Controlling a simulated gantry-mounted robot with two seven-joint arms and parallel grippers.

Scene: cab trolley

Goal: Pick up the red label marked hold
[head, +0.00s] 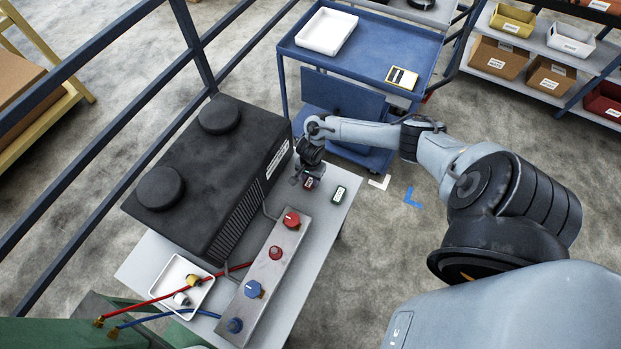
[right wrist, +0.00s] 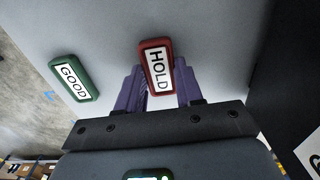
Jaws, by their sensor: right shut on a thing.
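The red label marked HOLD (right wrist: 157,68) is between the two purple fingers of my right gripper (right wrist: 158,88) in the right wrist view. The fingers are shut on its sides, over the light grey table top. In the head view the red label (head: 309,183) shows small under my right gripper (head: 304,178), near the table's far end. I cannot tell whether the label still touches the table. A green label marked GOOD (right wrist: 74,78) lies beside it, apart from the fingers; it also shows in the head view (head: 338,194). My left gripper is not in view.
A large black unit (head: 215,175) stands left of my right gripper. A grey bar with red and blue knobs (head: 265,275) lies nearer. A white tray (head: 183,307) with small fittings is at the front left. A blue trolley (head: 375,50) stands behind.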

